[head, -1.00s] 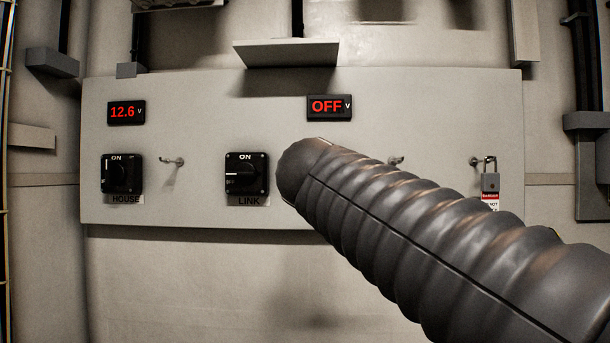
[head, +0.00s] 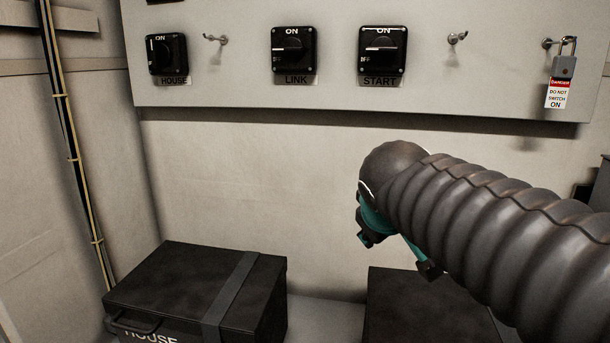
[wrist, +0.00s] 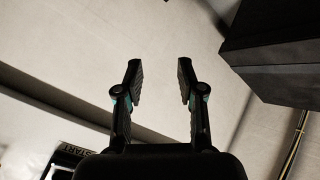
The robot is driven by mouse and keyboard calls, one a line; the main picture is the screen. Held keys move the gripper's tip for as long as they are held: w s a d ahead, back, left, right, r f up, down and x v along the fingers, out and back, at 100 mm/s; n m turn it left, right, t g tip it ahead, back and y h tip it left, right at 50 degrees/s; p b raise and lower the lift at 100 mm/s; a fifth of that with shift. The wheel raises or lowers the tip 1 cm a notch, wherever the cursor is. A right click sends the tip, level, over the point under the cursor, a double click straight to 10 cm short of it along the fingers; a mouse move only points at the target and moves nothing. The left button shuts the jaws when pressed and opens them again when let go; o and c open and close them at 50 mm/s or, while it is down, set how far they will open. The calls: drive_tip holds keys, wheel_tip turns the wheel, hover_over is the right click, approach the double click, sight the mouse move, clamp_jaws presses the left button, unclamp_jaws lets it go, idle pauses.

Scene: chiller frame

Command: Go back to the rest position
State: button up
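My gripper (wrist: 160,85) is open and empty in the wrist view, with its two dark fingers apart and a pale wall behind them. In the head view my ribbed dark arm reaches in from the right and hides most of the gripper; only teal and black parts show below the panel. The panel (head: 350,98) carries the HOUSE switch (head: 167,54), the LINK switch (head: 294,51) and the START switch (head: 382,50). The START switch's edge also shows at the lower left of the wrist view (wrist: 68,157).
A padlock (head: 564,66) with a red and white danger tag (head: 557,93) hangs on a hook at the panel's right. A black HOUSE box (head: 180,285) stands below at left, and another dark box (head: 420,300) stands below my arm. Cables (head: 72,150) run down the left wall.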

drive_tip(key=s+d+f+m+g+y, duration=0.1)
drive_tip(key=s+d+f+m+g, duration=0.2)
drive_tip(key=s+f, duration=1.2)
drive_tip(key=s+m, duration=0.2)
drive_tip(key=m, duration=0.1)
drive_tip(key=shift+s+f+y, duration=0.35)
drive_tip(key=shift+s+y, duration=0.05)
